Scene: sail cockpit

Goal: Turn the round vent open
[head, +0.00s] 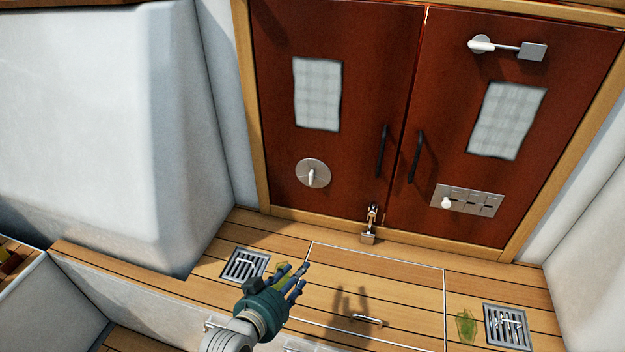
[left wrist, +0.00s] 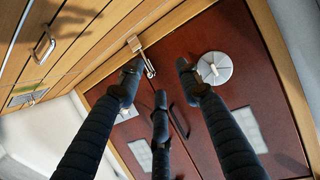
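The round vent (head: 313,173) is a light grey disc with a small raised grip across its middle, low on the left red door (head: 275,115). It also shows in the left wrist view (left wrist: 226,70), close to the right fingertip in the picture. My left gripper (head: 293,277) is over the wooden floor, below and a little left of the vent in the head view, and apart from it. In the left wrist view its three fingers (left wrist: 158,78) are spread with nothing between them. My right gripper is not in view.
The right door (head: 455,110) has a latch (head: 508,47) and a slotted plate (head: 467,201). Floor grates (head: 506,326) (head: 245,264), a hatch handle (head: 367,319) and a green crumpled item (head: 466,327) lie on the floor. A white bench stands left.

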